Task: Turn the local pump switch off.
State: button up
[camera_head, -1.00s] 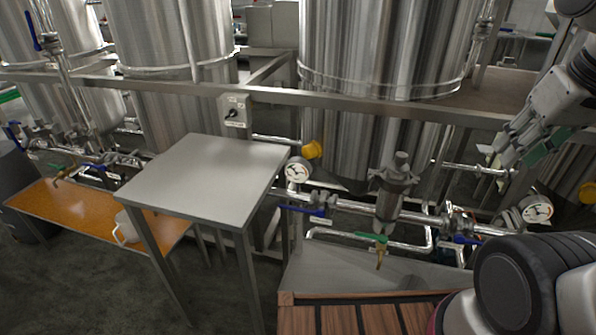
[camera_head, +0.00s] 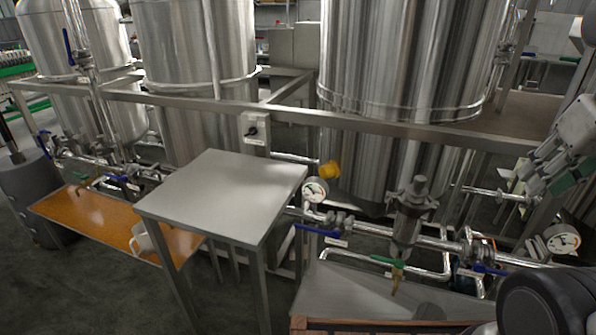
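The local pump switch is a small light grey box (camera_head: 255,134) with a black rotary knob (camera_head: 251,131), mounted on the horizontal steel rail behind the grey table. Its labels are too small to read, so I cannot tell its setting. My gripper (camera_head: 528,185) is at the far right of the view, well apart from the switch.
A grey metal table (camera_head: 224,192) stands in front of the switch. An orange bench (camera_head: 95,212) with a white mug (camera_head: 141,240) is at the left. Pipes with gauges (camera_head: 315,190) and blue-handled valves run low at the right. Large steel tanks (camera_head: 405,60) stand behind the rail.

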aim_at(252, 132)
jog(key=i+j, duration=0.1)
jog(key=j, duration=0.25)
jog(key=i+j+u, duration=0.1)
jog(key=j, duration=0.25)
jog(key=i+j, duration=0.15)
jog(key=j, duration=0.2)
jog(key=i+j, duration=0.1)
jog(key=j, duration=0.25)
jog(key=i+j+u, duration=0.1)
jog(key=j, duration=0.25)
